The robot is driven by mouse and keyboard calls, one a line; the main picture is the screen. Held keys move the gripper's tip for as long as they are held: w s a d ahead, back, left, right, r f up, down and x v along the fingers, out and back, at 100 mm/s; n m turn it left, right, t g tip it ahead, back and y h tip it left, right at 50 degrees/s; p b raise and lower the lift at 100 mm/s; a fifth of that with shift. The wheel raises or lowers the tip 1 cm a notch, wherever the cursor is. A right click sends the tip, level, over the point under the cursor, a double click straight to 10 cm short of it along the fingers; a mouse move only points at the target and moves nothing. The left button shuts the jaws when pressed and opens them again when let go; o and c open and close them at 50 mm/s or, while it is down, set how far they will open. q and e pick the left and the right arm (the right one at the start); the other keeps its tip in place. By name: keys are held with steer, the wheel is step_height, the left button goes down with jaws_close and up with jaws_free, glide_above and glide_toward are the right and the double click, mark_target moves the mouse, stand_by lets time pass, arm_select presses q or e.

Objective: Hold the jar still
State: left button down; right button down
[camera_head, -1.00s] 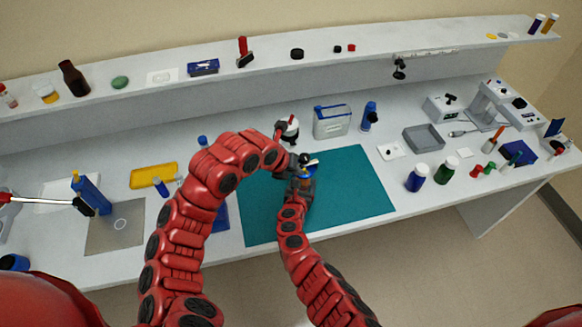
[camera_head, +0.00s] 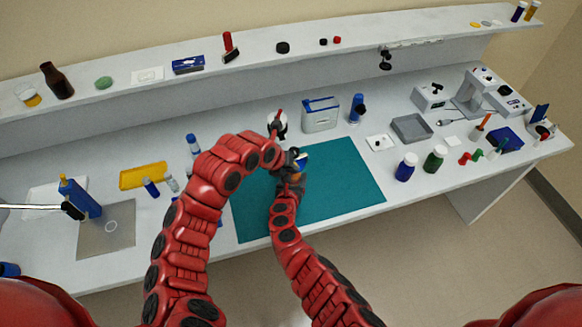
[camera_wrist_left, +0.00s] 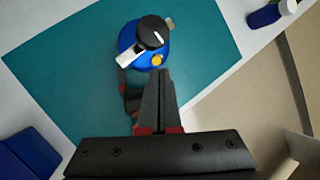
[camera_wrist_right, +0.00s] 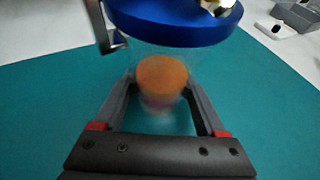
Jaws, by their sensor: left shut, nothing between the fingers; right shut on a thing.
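The jar (camera_wrist_right: 145,52) is clear, with orange contents (camera_wrist_right: 162,76) and a wide blue lid (camera_wrist_right: 175,30). It stands over the teal mat (camera_head: 345,180). In the left wrist view the blue lid (camera_wrist_left: 128,38) carries a black knob with a white line, a metal clasp and a small yellow part. My right gripper (camera_wrist_right: 162,98) is shut around the jar's body, one finger on each side. My left gripper (camera_wrist_left: 161,78) is shut and empty, its tips close beside the lid's edge; contact cannot be told. In the head view the arms partly hide the jar (camera_head: 301,160).
A grey-blue container (camera_head: 320,117) and a blue bottle (camera_head: 357,108) stand behind the mat. A grey tray (camera_head: 411,128) and capped bottles, blue (camera_head: 405,168) and green (camera_head: 434,159), stand right. A yellow tray (camera_head: 143,175) lies left. The mat's right part is clear.

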arm_select(q)
steer(key=shift+w+d+r, duration=0.25)
steer(key=shift+d+r, duration=0.05)
steer(key=shift+d, duration=0.15)
stand_by(0.6)
steer(key=shift+w+d+r+g+y, duration=0.2)
steer(key=shift+d+y, duration=0.1)
steer(key=shift+y, duration=0.2)
steer(key=shift+w+d+r+g+y, duration=0.1)
steer(key=shift+d+g+y, duration=0.15)
steer(key=shift+y, duration=0.25)
steer(key=shift+d+f+g+y, duration=0.1)
steer(key=shift+d+g+y, duration=0.2)
steer(key=shift+y, duration=0.1)
steer(key=shift+r, duration=0.8)
steer(key=shift+r, duration=0.15)
step_height(320, 180, up, 9)
steer(key=d, duration=0.3)
steer(key=shift+s+r, duration=0.15)
steer(key=shift+s, duration=0.25)
